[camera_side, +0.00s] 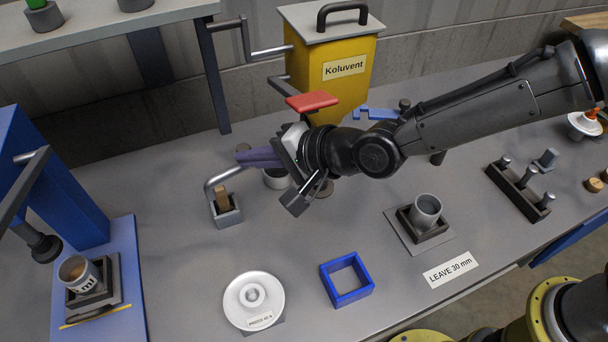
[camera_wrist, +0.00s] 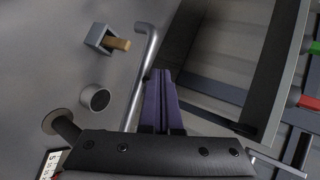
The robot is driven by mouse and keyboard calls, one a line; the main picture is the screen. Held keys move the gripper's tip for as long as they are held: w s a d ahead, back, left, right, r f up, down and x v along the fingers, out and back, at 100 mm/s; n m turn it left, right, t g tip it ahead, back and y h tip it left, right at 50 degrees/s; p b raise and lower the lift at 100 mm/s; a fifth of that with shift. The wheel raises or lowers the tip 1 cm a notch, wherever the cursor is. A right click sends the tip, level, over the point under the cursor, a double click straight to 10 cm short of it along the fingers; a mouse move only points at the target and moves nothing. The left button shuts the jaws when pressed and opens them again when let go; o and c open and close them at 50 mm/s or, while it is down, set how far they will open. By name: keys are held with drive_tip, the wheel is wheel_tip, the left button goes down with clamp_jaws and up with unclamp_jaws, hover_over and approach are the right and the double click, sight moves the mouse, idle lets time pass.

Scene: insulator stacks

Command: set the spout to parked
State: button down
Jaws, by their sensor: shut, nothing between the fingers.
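The spout is a grey bent pipe (camera_side: 222,174) in front of the yellow Koluvent hopper (camera_side: 340,72). Its free end curves down near a small grey box with a wooden block. In the wrist view the spout (camera_wrist: 143,65) runs alongside my fingers, its bent end toward the top. My gripper (camera_side: 240,156) has purple fingers, which are together and empty. In the wrist view my gripper (camera_wrist: 162,74) lies just right of the spout, very close to it; I cannot tell whether they touch. My wrist hides the spout's root.
The grey box with the wooden block (camera_side: 227,213) stands by the spout's end. A grey cup (camera_wrist: 95,97) stands left of the spout in the wrist view. A red lever (camera_side: 312,101) sits above my gripper. A blue frame (camera_side: 347,280) and white dish (camera_side: 253,300) lie in front.

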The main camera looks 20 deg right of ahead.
drive_tip(key=shift+w+a, duration=0.25)
drive_tip(key=shift+w, duration=0.35)
drive_tip(key=shift+w+a, duration=0.2)
drive_tip(key=shift+w, duration=0.4)
drive_tip(key=s+r, duration=0.5)
drive_tip(key=s, duration=0.8)
drive_tip(key=d+r+n, duration=0.3)
drive_tip(key=d, duration=0.6)
drive_tip(key=d+r+n, duration=0.2)
drive_tip(key=d+r, duration=0.1)
drive_tip(key=d, duration=0.6)
drive_tip(key=s+d+f+n+g+h, duration=0.1)
drive_tip(key=s+d+h, duration=0.1)
drive_tip(key=s+d, duration=0.3)
drive_tip(key=s+d+f+n+g+h, duration=0.1)
drive_tip(key=s+d, duration=0.4)
drive_tip(key=d, duration=0.6)
drive_tip(key=s+d+f+n+g+h, duration=0.1)
drive_tip(key=s+d+f+n+h, duration=0.1)
drive_tip(key=d, duration=0.6)
drive_tip(key=s+f+h, duration=0.1)
drive_tip(key=s+h, duration=0.1)
drive_tip(key=shift+s+d+f+n+h, duration=0.25)
drive_tip(key=shift+s+d+n+h, duration=0.1)
drive_tip(key=shift+s+n+h, duration=0.05)
